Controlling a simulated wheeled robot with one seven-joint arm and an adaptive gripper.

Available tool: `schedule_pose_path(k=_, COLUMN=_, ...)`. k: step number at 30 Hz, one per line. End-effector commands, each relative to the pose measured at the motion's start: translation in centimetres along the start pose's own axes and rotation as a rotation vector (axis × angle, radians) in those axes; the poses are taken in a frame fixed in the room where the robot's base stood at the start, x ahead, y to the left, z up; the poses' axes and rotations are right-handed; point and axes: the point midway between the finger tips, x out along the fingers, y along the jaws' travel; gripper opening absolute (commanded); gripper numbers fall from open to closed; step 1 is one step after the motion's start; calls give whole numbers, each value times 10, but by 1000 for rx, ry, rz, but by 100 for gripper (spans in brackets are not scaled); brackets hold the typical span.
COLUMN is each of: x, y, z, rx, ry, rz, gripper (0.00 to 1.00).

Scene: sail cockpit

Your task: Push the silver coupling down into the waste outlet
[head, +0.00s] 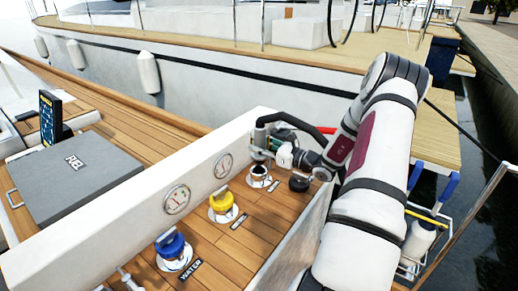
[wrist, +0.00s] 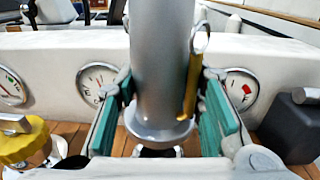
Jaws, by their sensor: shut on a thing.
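The silver coupling (wrist: 160,60) stands roughly upright between the teal finger pads of my gripper (wrist: 165,118) in the wrist view. My gripper is shut on it. Its flared lower rim is just above or at the waste outlet (wrist: 158,152), which shows as a dark opening with a pale edge, mostly hidden. I cannot tell whether they touch. In the head view my gripper (head: 274,152) reaches in from the right at the coupling (head: 258,155), above the outlet's white-ringed fitting (head: 259,182). A yellow strip with a metal ring (wrist: 200,38) hangs beside the coupling.
A dark cap (head: 300,182) stands close right of the outlet. A yellow cap (head: 223,204) and a blue cap (head: 171,246) are to the left. A white wall with gauges (head: 177,199) runs behind. A black hose (head: 285,117) arches over the coupling.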

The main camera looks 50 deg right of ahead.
Motion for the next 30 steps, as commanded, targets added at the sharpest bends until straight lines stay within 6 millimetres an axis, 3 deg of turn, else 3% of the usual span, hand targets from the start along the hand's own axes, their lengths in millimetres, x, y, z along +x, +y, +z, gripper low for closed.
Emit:
schedule_pose_path(k=8, x=1, y=-2, z=-8, rx=0, ry=-2, rz=-4, gripper=0)
schedule_pose_path(k=24, x=1, y=-1, z=-54, rx=-1, ry=-2, rz=-4, gripper=0)
schedule_pose_path(k=30, x=0, y=-1, z=-57, rx=-1, ry=-2, rz=-4, gripper=0)
